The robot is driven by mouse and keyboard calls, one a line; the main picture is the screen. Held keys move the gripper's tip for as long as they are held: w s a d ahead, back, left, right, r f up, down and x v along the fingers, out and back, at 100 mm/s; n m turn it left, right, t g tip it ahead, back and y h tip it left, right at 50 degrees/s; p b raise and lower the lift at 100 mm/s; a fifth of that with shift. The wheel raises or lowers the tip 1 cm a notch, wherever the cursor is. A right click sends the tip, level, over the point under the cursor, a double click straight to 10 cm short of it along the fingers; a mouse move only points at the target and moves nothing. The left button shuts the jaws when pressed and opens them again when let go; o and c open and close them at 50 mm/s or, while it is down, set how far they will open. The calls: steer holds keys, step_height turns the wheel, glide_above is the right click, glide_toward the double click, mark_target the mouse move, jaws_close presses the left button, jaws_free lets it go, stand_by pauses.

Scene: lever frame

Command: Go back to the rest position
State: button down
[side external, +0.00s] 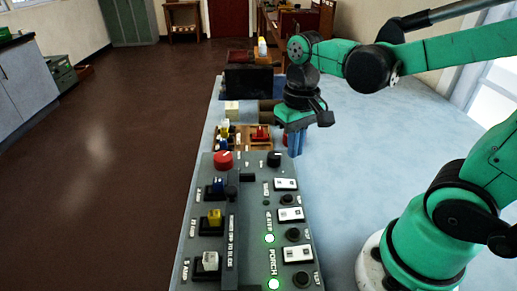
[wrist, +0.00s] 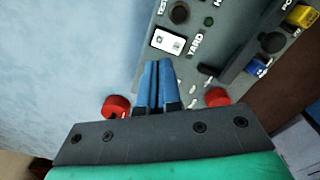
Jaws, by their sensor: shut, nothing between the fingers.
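My gripper (side external: 295,143) is shut, with its blue fingers pressed together and nothing between them. In the side external view it points down over the right edge of the far end of the grey lever panel (side external: 242,262). In the wrist view the blue fingers (wrist: 157,84) lie in front of the panel (wrist: 218,42), near a white rocker switch (wrist: 168,41). The panel has blue, yellow (side external: 214,217) and white levers on its left side and white switches (side external: 290,214) on its right. Two lamps (side external: 269,238) glow green.
The pale blue table (side external: 350,150) is clear to the right.

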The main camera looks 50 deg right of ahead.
steer(key=shift+r, duration=0.1)
steer(key=n+t, duration=0.1)
steer(key=t, duration=0.1)
steer(key=w+a+r+n+t, duration=0.1)
steer(key=t, duration=0.1)
steer(key=a+r+n+t, duration=0.1)
steer(key=t, duration=0.2)
steer(key=shift+w+a, duration=0.15)
steer(key=shift+w, duration=0.15)
